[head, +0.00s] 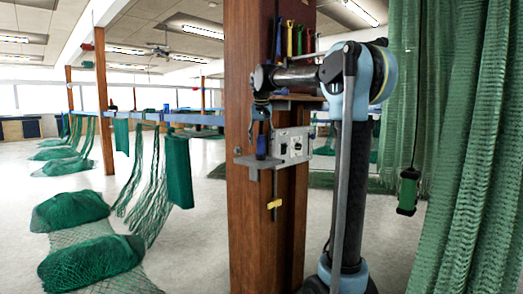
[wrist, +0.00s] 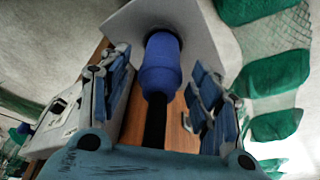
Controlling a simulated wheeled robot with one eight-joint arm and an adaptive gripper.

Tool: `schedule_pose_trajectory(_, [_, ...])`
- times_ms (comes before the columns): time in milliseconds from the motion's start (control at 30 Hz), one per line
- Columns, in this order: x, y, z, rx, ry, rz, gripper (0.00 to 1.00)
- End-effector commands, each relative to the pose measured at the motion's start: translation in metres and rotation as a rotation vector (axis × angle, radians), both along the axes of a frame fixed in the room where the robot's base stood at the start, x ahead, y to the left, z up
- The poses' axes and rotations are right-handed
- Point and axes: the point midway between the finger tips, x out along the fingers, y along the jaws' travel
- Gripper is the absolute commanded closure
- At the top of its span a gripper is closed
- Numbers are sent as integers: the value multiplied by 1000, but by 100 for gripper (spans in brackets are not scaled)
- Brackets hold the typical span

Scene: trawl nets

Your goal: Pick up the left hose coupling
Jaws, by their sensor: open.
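A blue, rounded piece (wrist: 160,65) that looks like the hose coupling sits between my gripper's fingers in the wrist view, with a narrow black part running toward the palm. In the head view the blue piece (head: 261,147) stands upright at a small grey shelf (head: 247,161) on the wooden post. My gripper (head: 262,128) points down over it, and its fingertips are hard to make out there. In the wrist view my gripper (wrist: 160,62) is open, one finger on each side, with gaps between the fingers and the blue piece. I cannot make out a second coupling.
A grey metal box (head: 291,146) is fixed on the post (head: 248,225) just right of the shelf; it shows close beside the left finger in the wrist view (wrist: 62,115). A yellow-handled item (head: 274,204) hangs below. Green nets (head: 480,150) hang at right; net bundles (head: 90,262) lie left.

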Motion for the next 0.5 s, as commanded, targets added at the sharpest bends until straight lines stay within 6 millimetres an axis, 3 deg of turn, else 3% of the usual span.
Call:
schedule_pose_trajectory(133, [4, 0, -12, 0, 0, 0, 42])
schedule_pose_trajectory(400, [4, 0, -14, 0, 0, -1, 42])
schedule_pose_trajectory(500, [4, 0, -14, 0, 0, -1, 65])
